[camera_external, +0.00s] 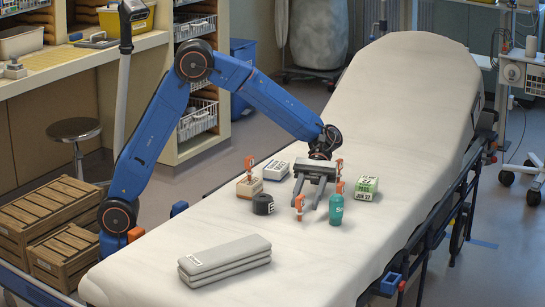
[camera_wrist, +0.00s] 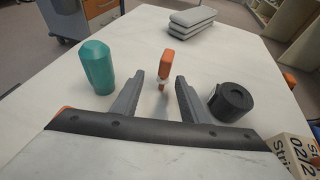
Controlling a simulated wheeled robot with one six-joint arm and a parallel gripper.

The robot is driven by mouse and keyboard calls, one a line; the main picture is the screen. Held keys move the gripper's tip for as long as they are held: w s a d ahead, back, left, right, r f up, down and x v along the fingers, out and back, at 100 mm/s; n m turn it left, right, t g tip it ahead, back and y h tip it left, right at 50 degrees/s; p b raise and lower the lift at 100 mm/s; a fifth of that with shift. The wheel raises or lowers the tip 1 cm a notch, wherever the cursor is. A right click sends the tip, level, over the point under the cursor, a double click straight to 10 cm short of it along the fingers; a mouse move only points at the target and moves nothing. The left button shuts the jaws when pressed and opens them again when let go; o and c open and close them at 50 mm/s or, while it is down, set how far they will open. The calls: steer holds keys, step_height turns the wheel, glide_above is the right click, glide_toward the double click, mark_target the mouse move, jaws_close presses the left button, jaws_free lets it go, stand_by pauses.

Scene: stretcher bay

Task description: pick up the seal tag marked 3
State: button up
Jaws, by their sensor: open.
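An orange seal tag (camera_external: 299,203) stands upright on the stretcher at the tips of my gripper (camera_external: 306,204). My gripper is open and points down, holding nothing. Whether the tag is inside the jaws or just beyond them I cannot tell. Other orange tags show by the beige box (camera_external: 249,164), behind my gripper (camera_external: 340,164) and by the teal bottle (camera_external: 340,187). No number is readable on any tag.
The teal bottle (camera_wrist: 98,68) and a black roll (camera_wrist: 230,101) stand close on either side of the fingers. A beige box (camera_external: 249,188), a white box (camera_external: 276,171) and a green-white box (camera_external: 366,188) stand around. Folded linen (camera_external: 224,262) lies at the near end; the stretcher's head end is clear.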

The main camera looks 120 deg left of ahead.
mark_target(300, 209)
steer(key=d, duration=0.1)
steer(key=d+f, duration=0.1)
steer(key=d, duration=0.1)
steer(key=shift+d, duration=0.25)
steer(key=shift+w+d+f, duration=0.2)
steer(key=shift+d+f, duration=0.05)
steer(key=shift+d, duration=0.1)
jaws_close()
steer(key=shift+r, duration=0.1)
